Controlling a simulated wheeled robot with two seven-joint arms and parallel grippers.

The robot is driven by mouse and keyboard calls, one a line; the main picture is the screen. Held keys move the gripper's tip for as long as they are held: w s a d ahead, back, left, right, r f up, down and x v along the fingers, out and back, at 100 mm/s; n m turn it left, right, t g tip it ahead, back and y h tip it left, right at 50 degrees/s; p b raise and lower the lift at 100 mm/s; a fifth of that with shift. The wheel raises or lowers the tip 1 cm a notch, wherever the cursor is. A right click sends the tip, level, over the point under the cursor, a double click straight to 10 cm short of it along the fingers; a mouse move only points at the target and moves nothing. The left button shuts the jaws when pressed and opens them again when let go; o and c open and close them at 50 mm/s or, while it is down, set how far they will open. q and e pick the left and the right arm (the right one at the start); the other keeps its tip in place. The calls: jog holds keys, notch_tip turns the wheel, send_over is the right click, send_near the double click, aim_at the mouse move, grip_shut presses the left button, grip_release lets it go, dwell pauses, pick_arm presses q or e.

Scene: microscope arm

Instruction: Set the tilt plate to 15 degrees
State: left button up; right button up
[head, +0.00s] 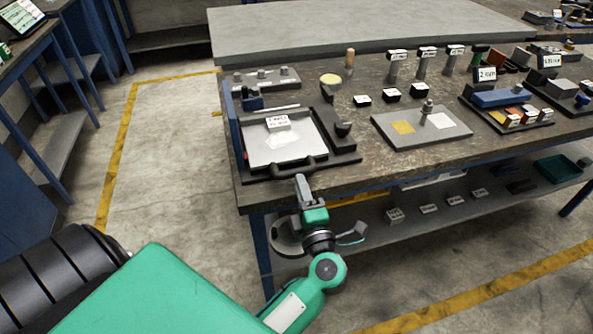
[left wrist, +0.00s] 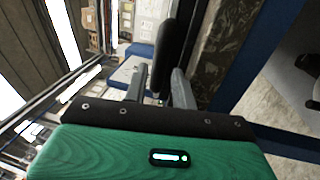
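The tilt plate (head: 271,152), a pale sheet in a dark frame, sits at the table's near left corner. It looks flat or nearly so; I cannot read its angle. My left gripper (head: 301,180) is at the table's front edge, just in front of that bar. In the left wrist view its two grey fingers (left wrist: 160,88) are apart, with a dark upright piece (left wrist: 161,50) showing between or beyond them. I cannot tell whether they touch it. My right gripper is not in view.
A small label block (head: 278,122) stands at the plate's back. To the right are a grey board (head: 450,128) with a yellow square and a post, small black blocks, and a tray with a blue block (head: 499,98). A lower shelf (head: 440,208) holds small boxes. Floor at left is clear.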

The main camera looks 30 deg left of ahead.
aim_at(296, 172)
pick_arm(q)
jog(key=x, duration=0.5)
jog(key=shift+w, duration=0.1)
grip_shut()
